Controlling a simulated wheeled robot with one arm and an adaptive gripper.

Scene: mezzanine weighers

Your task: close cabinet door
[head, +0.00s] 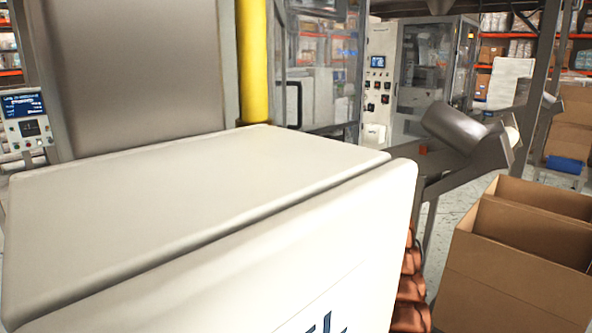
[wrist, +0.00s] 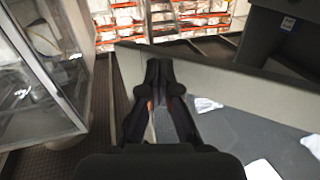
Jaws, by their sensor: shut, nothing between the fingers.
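A large white cabinet-like body (head: 190,185) fills the front of the head view. A white front panel (head: 340,235) with dark blue lettering lies along its near side, with a narrow dark seam between the two; I cannot tell for certain whether this panel is the cabinet door. My gripper (wrist: 158,66) shows in the wrist view with its two dark fingers together and nothing between them. It is in front of a beige-grey panel edge (wrist: 225,76); whether it touches is unclear. The gripper is not visible in the head view.
Open cardboard boxes (head: 520,245) stand at the right, near orange-brown rollers (head: 411,285). A yellow post (head: 252,65) rises behind the white body. In the wrist view, a glass-sided machine (wrist: 40,75) is at left and dark floor (wrist: 108,120) lies beside it.

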